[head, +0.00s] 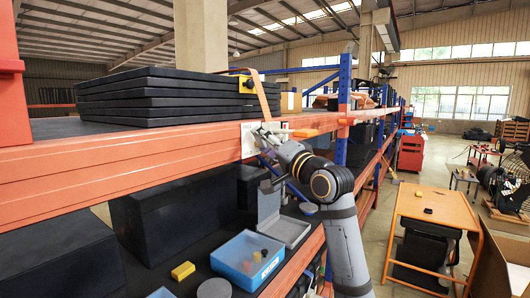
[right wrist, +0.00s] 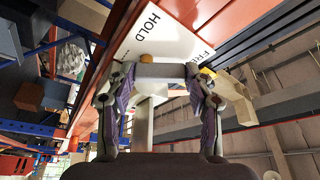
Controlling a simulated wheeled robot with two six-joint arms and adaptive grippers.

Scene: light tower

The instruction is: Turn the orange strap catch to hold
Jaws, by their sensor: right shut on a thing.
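A white plate (head: 248,138) is fixed to the front of the orange shelf beam. In the right wrist view the plate (right wrist: 140,36) reads HOLD, and a second word, partly covered, begins with FR. An orange strap (head: 262,92) runs down over the beam edge above the plate. My right gripper (head: 264,136) is at the plate. Its fingers (right wrist: 158,76) are shut on a pale bar in front of the plate, which appears to be the strap catch's handle. A small orange knob (right wrist: 153,58) shows behind the bar. The catch's exact angle is hard to tell. My left gripper is not in view.
Black slabs (head: 160,95) lie stacked on the upper shelf, with a yellow-black piece (head: 246,84) at their corner. Below stand black boxes (head: 170,215), a blue bin (head: 247,260) and an open grey case (head: 285,229). An orange table (head: 432,208) stands right across the aisle.

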